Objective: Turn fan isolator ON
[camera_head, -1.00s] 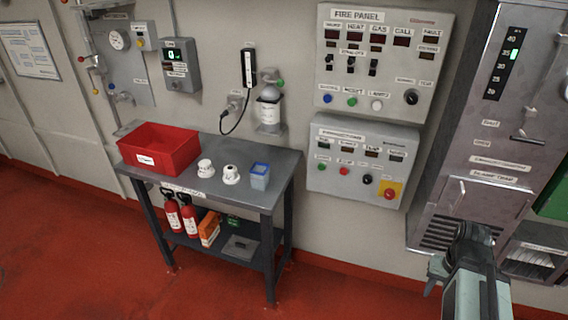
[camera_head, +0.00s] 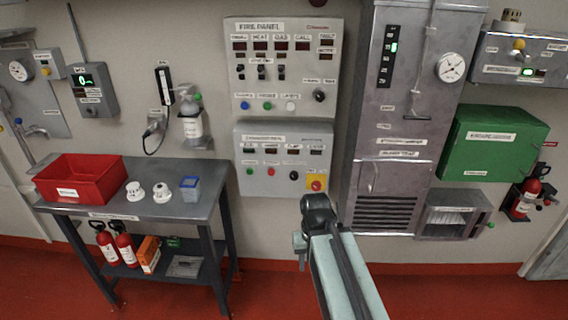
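I cannot make out a label reading fan isolator. The upper wall panel, headed FIRE PANEL (camera_head: 283,27), carries displays, small switches (camera_head: 260,73), several buttons and a black rotary knob (camera_head: 319,96). The lower grey panel (camera_head: 285,182) has small displays, coloured buttons, a black knob (camera_head: 293,175) and a red knob on a yellow plate (camera_head: 316,185). My arm reaches up from the bottom edge. The fingers cannot be made out, and I see nothing held.
A grey bench (camera_head: 110,208) at left bears a red bin (camera_head: 85,190), two white detectors and a blue container (camera_head: 190,183). Extinguishers stand on its lower shelf. A tall metal cabinet (camera_head: 385,150), a green box (camera_head: 490,142) and another extinguisher (camera_head: 524,200) are at right.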

